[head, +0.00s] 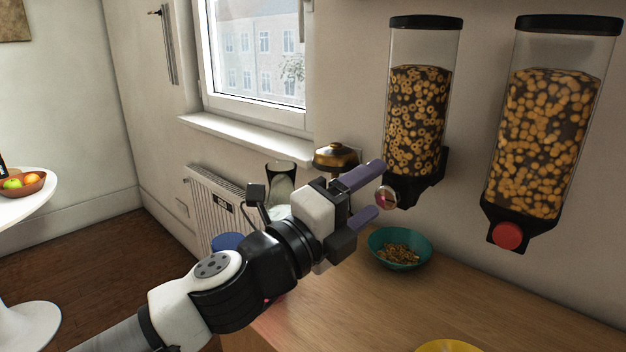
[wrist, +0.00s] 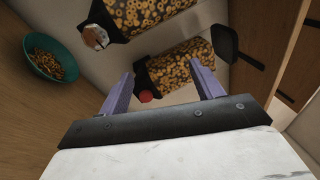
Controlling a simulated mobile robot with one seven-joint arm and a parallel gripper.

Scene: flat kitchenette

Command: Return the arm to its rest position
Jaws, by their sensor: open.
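My arm reaches up from the bottom left in the head view. My gripper (head: 378,188) is open and empty, with its two purple fingers apart, close to the knob (head: 386,197) of the left cereal dispenser (head: 416,120). I cannot tell whether a finger touches the knob. In the wrist view my gripper (wrist: 162,88) also shows two spread fingers with nothing held between them. The red knob of the right dispenser appears beyond them there.
A teal bowl (head: 408,264) with cereal sits on the wooden counter (head: 340,315) under the left dispenser. The right dispenser (head: 549,125) hangs beside it. A yellow dish (head: 448,346) is at the front edge. A window (head: 257,55) and radiator (head: 212,205) are behind my arm.

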